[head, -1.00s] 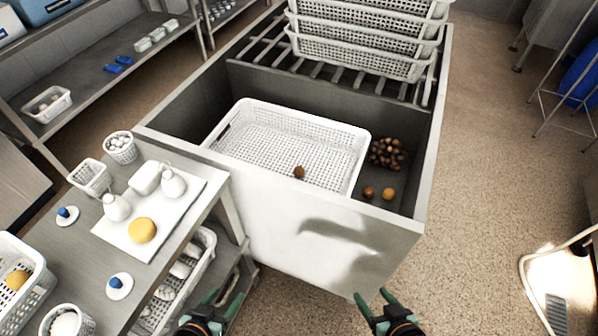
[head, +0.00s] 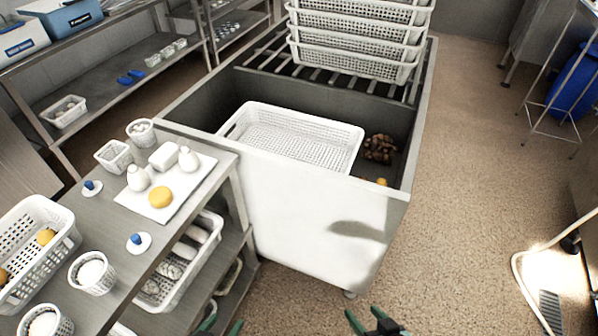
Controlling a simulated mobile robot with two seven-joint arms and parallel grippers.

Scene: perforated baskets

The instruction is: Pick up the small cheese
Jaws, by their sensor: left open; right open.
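On a white board (head: 204,163) on the metal table at left lie a round yellow cheese (head: 160,197), two white pear-shaped pieces (head: 138,178) (head: 188,160) and a white block (head: 163,156). Which one is the small cheese I cannot tell for sure. More yellow round pieces (head: 46,236) sit in a white perforated basket (head: 22,222) at the left edge. My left gripper (head: 226,322) is open and empty at the bottom edge, low and right of the table. My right gripper (head: 364,314) is open and empty, further right over the floor. Both are apart from the cheeses.
A large grey-white bin (head: 315,215) stands ahead, holding a white crate (head: 347,152) and brown round items (head: 380,148). Stacked crates (head: 355,50) stand behind. Small white baskets (head: 115,157) and blue-knobbed discs (head: 139,242) share the table.

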